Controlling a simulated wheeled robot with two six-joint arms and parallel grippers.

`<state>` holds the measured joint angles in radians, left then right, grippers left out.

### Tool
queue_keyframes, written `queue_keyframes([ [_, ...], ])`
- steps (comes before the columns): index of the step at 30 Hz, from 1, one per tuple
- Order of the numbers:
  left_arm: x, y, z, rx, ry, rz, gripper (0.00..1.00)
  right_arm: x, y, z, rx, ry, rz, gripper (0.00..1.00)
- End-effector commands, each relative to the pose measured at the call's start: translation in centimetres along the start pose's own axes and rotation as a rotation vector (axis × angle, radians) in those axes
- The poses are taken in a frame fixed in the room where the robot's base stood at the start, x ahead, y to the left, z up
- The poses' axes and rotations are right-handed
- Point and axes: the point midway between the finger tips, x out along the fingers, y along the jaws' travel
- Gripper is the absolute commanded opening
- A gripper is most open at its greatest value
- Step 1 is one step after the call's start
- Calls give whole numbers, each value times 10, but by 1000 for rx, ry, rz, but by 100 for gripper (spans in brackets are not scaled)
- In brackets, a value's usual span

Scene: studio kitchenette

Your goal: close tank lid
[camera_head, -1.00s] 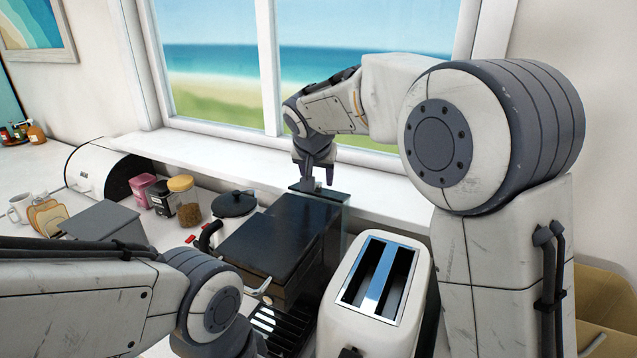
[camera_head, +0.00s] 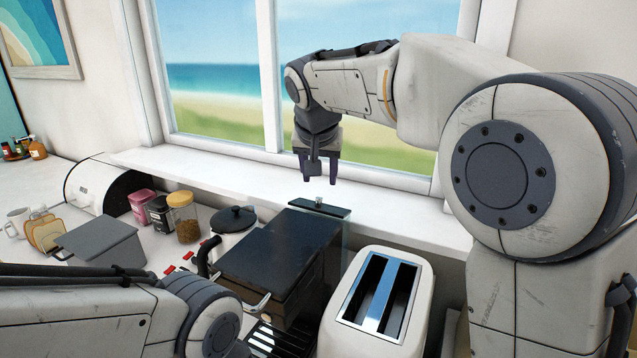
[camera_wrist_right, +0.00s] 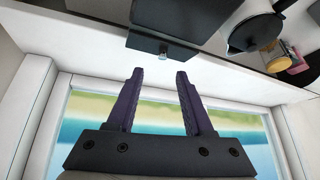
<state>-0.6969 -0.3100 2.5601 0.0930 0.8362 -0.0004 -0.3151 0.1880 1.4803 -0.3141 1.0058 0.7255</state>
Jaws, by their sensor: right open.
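A white toaster (camera_head: 379,300) stands right of the coffee machine. A kettle (camera_head: 233,222), a jar (camera_head: 184,216) and tins stand to the left. A grey box (camera_head: 98,242) is further left. The window and its sill (camera_head: 400,212) are close behind the tank.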

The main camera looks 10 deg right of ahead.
Motion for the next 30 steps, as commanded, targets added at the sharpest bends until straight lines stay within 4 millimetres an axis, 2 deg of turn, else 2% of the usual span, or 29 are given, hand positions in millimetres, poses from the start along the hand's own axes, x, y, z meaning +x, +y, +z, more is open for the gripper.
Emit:
queue_keyframes([
  [6,-10,1,-1,0,0,0,57,8,23,-19,-167,-167,-131,52],
  [12,-14,1,-1,0,0,0,57,6,29,-34,-310,-210,-289,52],
  [17,-15,1,-1,0,0,0,57,9,27,-35,-351,-212,-332,52],
  [20,-16,1,-1,0,0,0,57,20,24,-32,-352,-214,-332,52],
  [30,-25,2,-1,-1,0,0,57,77,6,-16,-351,-214,-331,52],
])
